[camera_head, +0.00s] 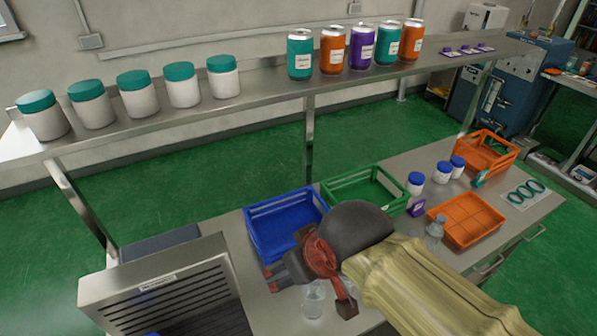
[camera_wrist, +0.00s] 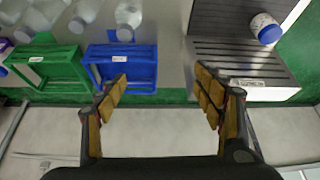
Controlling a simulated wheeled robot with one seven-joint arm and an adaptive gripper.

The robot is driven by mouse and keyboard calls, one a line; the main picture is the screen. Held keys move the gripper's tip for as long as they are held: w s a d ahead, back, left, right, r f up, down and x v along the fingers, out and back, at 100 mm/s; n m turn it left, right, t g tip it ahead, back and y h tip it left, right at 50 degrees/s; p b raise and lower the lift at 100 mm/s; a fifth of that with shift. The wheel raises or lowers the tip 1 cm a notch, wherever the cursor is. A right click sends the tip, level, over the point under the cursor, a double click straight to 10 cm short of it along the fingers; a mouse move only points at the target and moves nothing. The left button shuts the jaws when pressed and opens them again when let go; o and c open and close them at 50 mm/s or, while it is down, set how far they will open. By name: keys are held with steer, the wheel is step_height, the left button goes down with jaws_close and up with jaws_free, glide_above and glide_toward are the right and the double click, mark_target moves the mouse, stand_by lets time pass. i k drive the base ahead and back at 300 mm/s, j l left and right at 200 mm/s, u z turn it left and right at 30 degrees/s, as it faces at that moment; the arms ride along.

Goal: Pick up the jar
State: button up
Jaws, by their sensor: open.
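A white jar with a blue lid (camera_wrist: 266,27) is on the metal machine at the upper right of the wrist view. In the head view only a bit of blue (camera_head: 152,334) shows at the bottom edge on that machine. My gripper (camera_wrist: 162,95) is open and empty, its fingers apart, and the jar is well outside them. In the head view my gripper (camera_head: 310,285) is above the bench by the blue crate, right of the machine. More blue-lidded white jars (camera_head: 415,183) stand on the bench at right. White jars with teal lids (camera_head: 137,94) stand on the shelf.
The slotted metal machine (camera_head: 165,290) stands at lower left. A blue crate (camera_head: 262,235), a green crate (camera_head: 340,195) and orange trays (camera_head: 465,220) are on the bench. A clear bottle (camera_head: 313,300) stands close to my gripper. Cans (camera_head: 332,50) line the raised shelf.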

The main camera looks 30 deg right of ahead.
mark_target(442, 173)
steer(key=z, duration=2)
steer(key=i+l+u, duration=0.25)
steer(key=i+l, duration=0.15)
steer(key=l, duration=0.2)
steer(key=i+l+u, duration=0.15)
steer(key=l, duration=0.2)
steer(key=i+l+u, duration=0.3)
steer(key=l, duration=0.45)
steer(key=i+l+u, duration=0.1)
steer(key=l, duration=0.3)
steer(key=i+l+u, duration=0.15)
steer(key=l, duration=0.25)
steer(key=i+l+u, duration=0.15)
steer(key=l, duration=0.25)
